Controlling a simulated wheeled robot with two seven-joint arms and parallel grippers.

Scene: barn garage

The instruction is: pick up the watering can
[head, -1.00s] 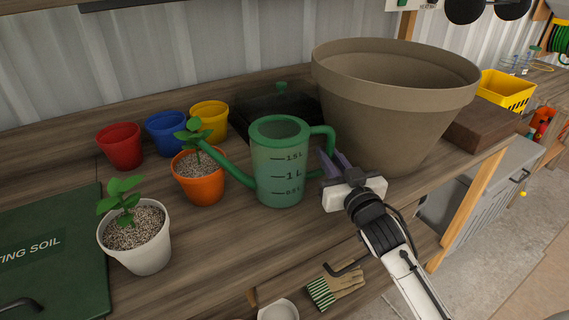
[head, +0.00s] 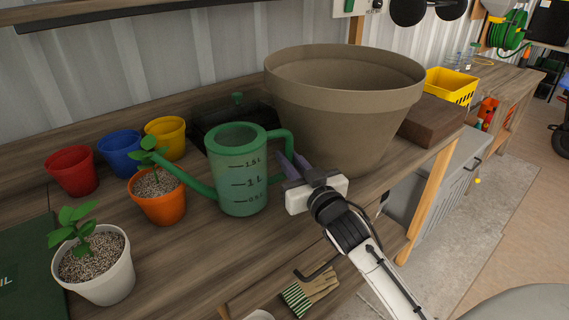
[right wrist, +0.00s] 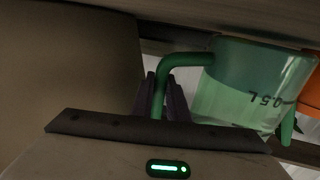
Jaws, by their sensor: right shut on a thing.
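The watering can (head: 237,180) is translucent green with a darker green rim, spout and handle, and black volume marks. It is upright over the workbench, spout to the left, handle to the right. I cannot tell whether its base touches the wood. My right gripper (head: 290,166) is at the can's right side, its dark fingers shut on the handle. In the right wrist view the fingers (right wrist: 163,98) close around the green handle, with the can (right wrist: 240,85) beside them. The handle's lower part is hidden by the fingers. My left gripper is not in view.
A large brown pot (head: 345,115) stands close behind and right of my gripper. An orange pot (head: 160,208) with a seedling is by the spout. Red (head: 72,172), blue (head: 121,155) and yellow (head: 166,138) pots stand farther left.

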